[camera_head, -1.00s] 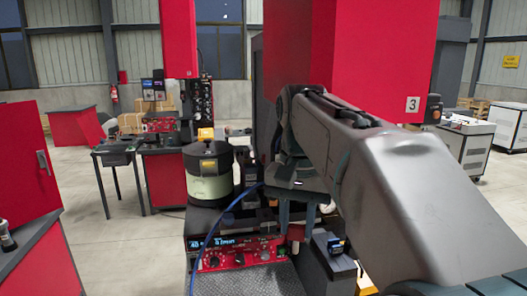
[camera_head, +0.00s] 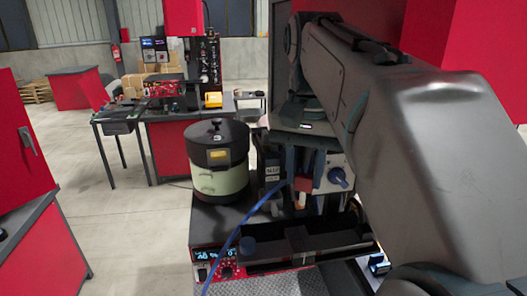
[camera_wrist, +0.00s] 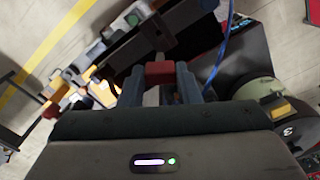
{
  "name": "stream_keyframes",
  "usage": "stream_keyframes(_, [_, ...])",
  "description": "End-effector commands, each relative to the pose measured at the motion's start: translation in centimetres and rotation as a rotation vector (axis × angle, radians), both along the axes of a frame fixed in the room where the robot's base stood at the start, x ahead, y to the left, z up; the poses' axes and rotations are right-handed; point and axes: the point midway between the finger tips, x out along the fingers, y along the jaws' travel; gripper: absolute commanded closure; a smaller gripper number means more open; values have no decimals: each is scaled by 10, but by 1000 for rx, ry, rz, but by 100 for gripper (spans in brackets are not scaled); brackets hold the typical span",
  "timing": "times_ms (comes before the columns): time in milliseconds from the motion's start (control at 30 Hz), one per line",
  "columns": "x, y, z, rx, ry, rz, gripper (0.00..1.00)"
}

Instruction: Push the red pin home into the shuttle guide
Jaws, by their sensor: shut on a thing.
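The red pin (camera_wrist: 160,72) shows as a red block between the two fingertips of my gripper (camera_wrist: 160,84) in the wrist view. My gripper is shut on it. In the head view my gripper (camera_head: 304,188) hangs downward, with a small red part of the pin (camera_head: 301,200) at its tips. A dark, rail-like fixture (camera_head: 305,243), probably the shuttle guide, lies below and in front of the gripper. It may also be the dark bar beyond the pin in the wrist view. I cannot tell whether the pin touches or enters the guide.
A lidded bowl feeder (camera_head: 217,158) stands left of my gripper. A blue cable (camera_head: 238,234) runs across the machine's front left. A red control panel (camera_head: 225,268) with a display sits below. A white block with a blue knob (camera_head: 338,176) is close on the gripper's right.

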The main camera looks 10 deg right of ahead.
Motion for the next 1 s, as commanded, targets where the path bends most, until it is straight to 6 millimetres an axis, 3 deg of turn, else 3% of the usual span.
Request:
stream_keyframes(433, [-3,1,1,-1,0,0,92])
stream_keyframes(1000, [-3,2,-50,-1,0,2,92])
